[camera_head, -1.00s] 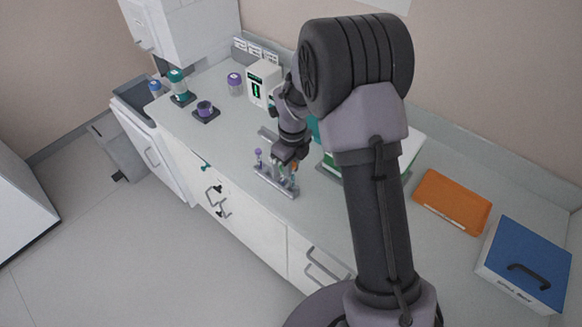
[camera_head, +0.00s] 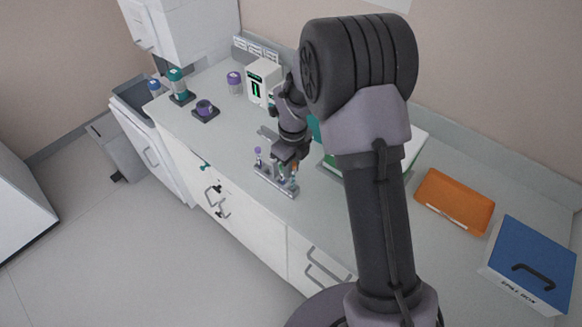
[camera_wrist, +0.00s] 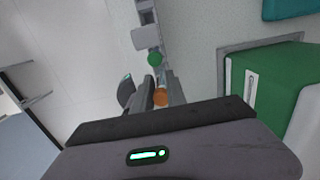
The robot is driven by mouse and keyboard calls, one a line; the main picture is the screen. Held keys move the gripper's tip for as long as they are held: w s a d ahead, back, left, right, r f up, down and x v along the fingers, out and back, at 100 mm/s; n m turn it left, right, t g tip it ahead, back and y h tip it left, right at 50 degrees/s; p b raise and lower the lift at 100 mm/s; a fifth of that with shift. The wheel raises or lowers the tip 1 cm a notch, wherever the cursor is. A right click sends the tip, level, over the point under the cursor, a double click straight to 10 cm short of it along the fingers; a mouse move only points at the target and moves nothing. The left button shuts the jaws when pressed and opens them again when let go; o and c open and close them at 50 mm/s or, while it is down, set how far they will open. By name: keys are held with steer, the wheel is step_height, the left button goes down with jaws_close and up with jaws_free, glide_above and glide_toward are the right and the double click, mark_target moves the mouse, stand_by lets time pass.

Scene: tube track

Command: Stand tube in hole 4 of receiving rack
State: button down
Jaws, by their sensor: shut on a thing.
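The receiving rack (camera_head: 272,184), a narrow grey strip, lies along the counter's front edge. A purple-capped tube (camera_head: 258,152) stands upright near its left end. My gripper (camera_head: 286,166) is low over the rack's right half. In the wrist view, my gripper (camera_wrist: 161,90) is shut on a tube with an orange cap (camera_wrist: 160,97). A green-capped tube (camera_wrist: 155,58) is just beyond the fingers, in line with the rack (camera_wrist: 147,14). The fingers hide the held tube's lower end, so I cannot tell whether it is in a hole.
A green box (camera_wrist: 290,95) is close to the right of my gripper in the wrist view. An orange tray (camera_head: 454,200) and a blue-lidded box (camera_head: 527,262) sit on the right. A white device (camera_head: 262,82) stands behind. Open floor lies beyond the counter's front edge.

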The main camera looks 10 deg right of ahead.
steer(key=shift+f+b, duration=0.75)
steer(key=shift+b, duration=0.15)
steer(key=shift+f+b, duration=0.5)
steer(key=c, duration=1.3)
jaws_free()
steer(key=shift+o, duration=0.2)
step_height(320, 180, up, 17)
steer(key=p, duration=0.3)
steer(key=shift+s+d+r, duration=0.15)
steer(key=shift+s+r, duration=0.05)
steer(key=shift+s, duration=0.1)
